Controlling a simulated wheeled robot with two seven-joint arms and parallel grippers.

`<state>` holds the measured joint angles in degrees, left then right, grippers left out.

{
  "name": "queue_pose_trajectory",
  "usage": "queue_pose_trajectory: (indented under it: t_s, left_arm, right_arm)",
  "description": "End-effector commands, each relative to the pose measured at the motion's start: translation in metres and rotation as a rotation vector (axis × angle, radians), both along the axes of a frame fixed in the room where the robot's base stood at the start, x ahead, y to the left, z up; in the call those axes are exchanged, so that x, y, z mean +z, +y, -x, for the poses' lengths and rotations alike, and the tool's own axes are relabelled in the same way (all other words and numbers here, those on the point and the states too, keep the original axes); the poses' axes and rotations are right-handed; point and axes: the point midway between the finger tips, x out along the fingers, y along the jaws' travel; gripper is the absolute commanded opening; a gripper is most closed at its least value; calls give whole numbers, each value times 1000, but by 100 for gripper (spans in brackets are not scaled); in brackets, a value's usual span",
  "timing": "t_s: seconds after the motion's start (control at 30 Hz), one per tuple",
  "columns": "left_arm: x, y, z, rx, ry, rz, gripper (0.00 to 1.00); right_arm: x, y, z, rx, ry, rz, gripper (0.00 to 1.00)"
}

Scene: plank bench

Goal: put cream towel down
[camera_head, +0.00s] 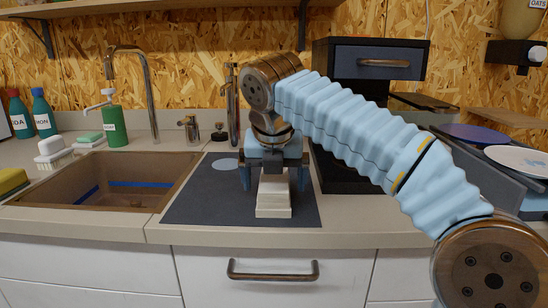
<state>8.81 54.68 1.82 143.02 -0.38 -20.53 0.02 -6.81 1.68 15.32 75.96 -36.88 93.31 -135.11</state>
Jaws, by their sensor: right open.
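The cream towel (273,205) is a narrow folded block on the dark grey mat (200,205), near the counter's front edge. My right gripper (273,183) points down over it, its blue fingers spread wide to either side. The jaws are open, and gaps show between the fingers and the towel. The towel's far end is partly hidden under the gripper. My left gripper is out of view.
A brown sink (110,185) lies left of the mat. A green soap bottle (114,127) and a tall faucet (148,95) stand behind it. A dark appliance (370,65) stands behind my arm. Plates (518,160) are at the right. Mat space left of the towel is clear.

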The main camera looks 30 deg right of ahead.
Motion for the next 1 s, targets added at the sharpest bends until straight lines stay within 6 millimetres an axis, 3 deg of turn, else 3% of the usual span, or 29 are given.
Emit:
queue_pose_trajectory:
  t_s: [0.2,0.4,0.6,1.0]
  left_arm:
    - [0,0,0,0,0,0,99]
    - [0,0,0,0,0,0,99]
    - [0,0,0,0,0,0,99]
    - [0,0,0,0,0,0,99]
  right_arm:
    - [49,12,16,4,-5,-2,99]
    - [83,20,29,4,-4,-2,99]
    - [96,21,34,1,-2,-2,99]
    - [97,21,35,-1,-2,-1,99]
